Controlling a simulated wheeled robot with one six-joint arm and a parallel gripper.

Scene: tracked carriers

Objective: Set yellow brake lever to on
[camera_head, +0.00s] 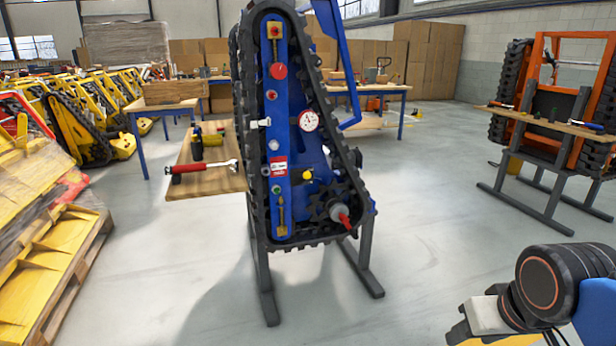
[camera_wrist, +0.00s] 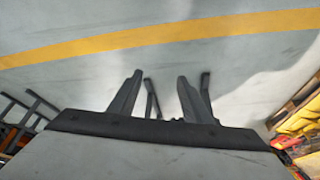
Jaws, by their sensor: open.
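A blue tracked carrier unit (camera_head: 282,110), ringed by a black track, stands upright in the middle of the head view. A small yellow knob (camera_head: 307,175) sits on its lower middle, and a yellow plate with a slim lever (camera_head: 281,215) is near the bottom of its blue panel. I cannot tell which is the brake lever or how it is set. My gripper (camera_wrist: 160,80) is open and empty over bare floor in the wrist view. In the head view my arm's end is at the lower right, well apart from the carrier.
A wooden shelf (camera_head: 210,180) with a red-handled tool (camera_head: 203,167) juts out left of the carrier. A pallet of yellow parts (camera_head: 50,255) stands at the left. An orange tracked unit (camera_head: 567,90) stands at the right. The floor between is clear.

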